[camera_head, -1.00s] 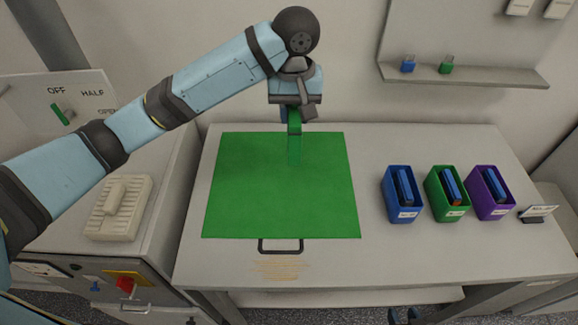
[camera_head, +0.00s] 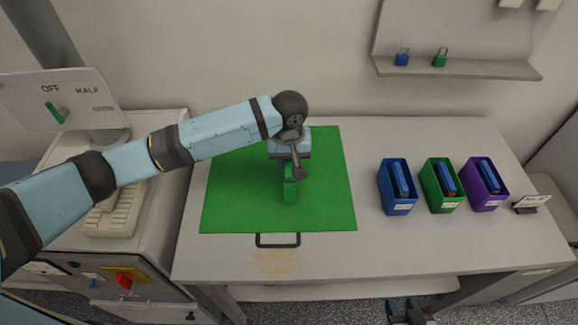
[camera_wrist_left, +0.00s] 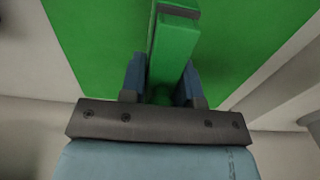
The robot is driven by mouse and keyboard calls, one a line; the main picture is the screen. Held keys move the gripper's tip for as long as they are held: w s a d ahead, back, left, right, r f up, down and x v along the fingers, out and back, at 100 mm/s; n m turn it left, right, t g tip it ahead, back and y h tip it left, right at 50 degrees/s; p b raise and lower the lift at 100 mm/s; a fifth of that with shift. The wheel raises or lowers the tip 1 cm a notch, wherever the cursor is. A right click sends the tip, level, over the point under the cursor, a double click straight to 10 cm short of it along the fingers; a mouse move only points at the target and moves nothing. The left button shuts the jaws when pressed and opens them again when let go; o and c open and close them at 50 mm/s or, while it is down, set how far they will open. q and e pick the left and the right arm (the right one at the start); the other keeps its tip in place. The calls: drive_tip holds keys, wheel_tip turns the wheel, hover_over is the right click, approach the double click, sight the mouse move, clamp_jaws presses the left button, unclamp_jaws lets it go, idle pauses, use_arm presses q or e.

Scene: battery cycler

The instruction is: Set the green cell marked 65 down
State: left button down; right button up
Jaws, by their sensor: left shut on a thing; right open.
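My left gripper (camera_head: 287,172) is over the green mat (camera_head: 235,200) on the table, pointing down. It is shut on a green cell (camera_head: 290,190), which stands upright below the jaws. In the left wrist view the green cell (camera_wrist_left: 173,50) sits between the two blue-grey fingers, with the mat (camera_wrist_left: 90,50) behind it. I cannot tell whether the cell's lower end touches the mat. No marking is readable on the cell. My right gripper (camera_head: 408,312) shows only at the bottom edge, open, well below the table front.
Blue (camera_head: 398,208), green (camera_head: 442,205) and purple (camera_head: 486,203) bins holding cells stand to the right of the mat. A small sign (camera_head: 530,203) is beside them. A shelf (camera_head: 455,67) with two padlocks is at the back right. The mat around the cell is clear.

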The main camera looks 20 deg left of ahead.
use_arm(q)
drive_tip(key=shift+f, duration=1.25)
drive_tip(key=c, duration=0.8)
unclamp_jaws()
drive_tip(key=shift+f, duration=0.1)
drive_tip(key=shift+c, duration=0.2)
wheel_tip(320, 180, up, 12)
drive_tip(key=shift+r+b, duration=0.15)
drive_tip(key=shift+b, duration=0.3)
drive_tip(key=shift+s, duration=0.1)
